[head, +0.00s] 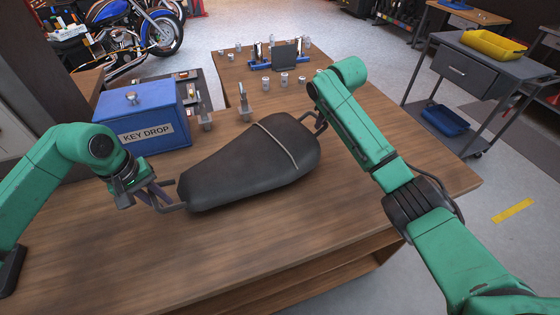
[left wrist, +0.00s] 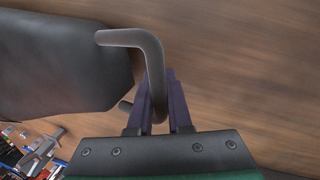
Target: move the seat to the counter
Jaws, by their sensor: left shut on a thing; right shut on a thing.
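The black motorcycle seat (head: 250,165) is over the wooden counter (head: 300,235), its narrow end to the left and a light strap across its wider right part. I cannot tell whether it touches the counter. My left gripper (head: 158,197) is shut on the grey bent handle at the seat's left end. In the left wrist view the seat (left wrist: 60,65) is at the left, and the handle (left wrist: 150,55) runs down between the purple fingers of the left gripper (left wrist: 158,105). My right gripper (head: 321,122) is shut on the handle at the seat's right end, its fingers mostly hidden by my arm.
A blue KEY DROP box (head: 142,117) stands behind the seat's left end. Metal clamps (head: 244,103) and small cylinders (head: 284,80) stand behind the seat. The counter's front is clear. A grey cart (head: 478,75) with yellow and blue trays stands at the right; a motorcycle (head: 120,40) is behind.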

